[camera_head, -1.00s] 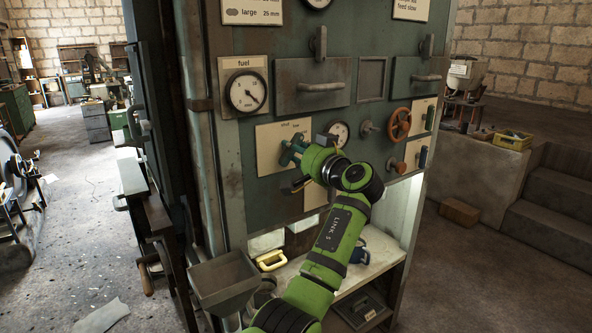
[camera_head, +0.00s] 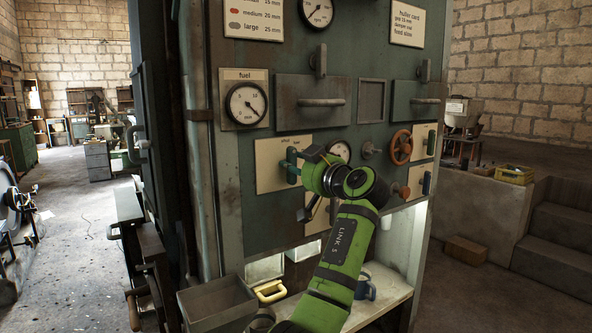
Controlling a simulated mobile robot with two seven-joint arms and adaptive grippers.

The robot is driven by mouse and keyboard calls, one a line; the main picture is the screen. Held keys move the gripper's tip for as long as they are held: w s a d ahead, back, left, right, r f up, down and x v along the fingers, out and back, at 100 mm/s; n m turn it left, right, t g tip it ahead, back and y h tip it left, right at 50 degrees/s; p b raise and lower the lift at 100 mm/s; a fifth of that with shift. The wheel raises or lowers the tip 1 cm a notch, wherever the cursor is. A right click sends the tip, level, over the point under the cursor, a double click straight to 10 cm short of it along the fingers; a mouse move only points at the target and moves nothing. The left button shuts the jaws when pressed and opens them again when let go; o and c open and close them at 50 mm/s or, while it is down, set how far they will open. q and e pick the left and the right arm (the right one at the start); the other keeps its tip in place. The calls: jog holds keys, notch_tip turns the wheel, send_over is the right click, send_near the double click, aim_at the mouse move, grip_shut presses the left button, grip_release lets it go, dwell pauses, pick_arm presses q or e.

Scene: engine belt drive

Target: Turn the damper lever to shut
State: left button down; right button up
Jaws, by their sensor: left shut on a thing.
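The damper lever (camera_head: 292,168) is a teal-green handle on a cream plate (camera_head: 268,178) on the front of the green panel. The small lettering at the plate's top edge seems to read "shut" at its left. The handle looks about upright. My left gripper (camera_head: 299,163) is at the lever, coming from its right, and is shut on it. The fingers and my green wrist hide the lever's pivot and the plate's right part. My right gripper is out of view.
A fuel gauge (camera_head: 246,104) is above the plate. A drawer (camera_head: 312,103) with a bar handle juts out above my wrist. A hopper (camera_head: 216,303), a yellow-handled thing (camera_head: 270,291) and a blue mug (camera_head: 365,287) are below.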

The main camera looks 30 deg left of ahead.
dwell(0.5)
pick_arm(q)
jog(key=c, duration=0.9)
grip_release()
jog(key=shift+c, duration=0.2)
jog(key=v, duration=1.2)
jog(key=shift+f, duration=0.1)
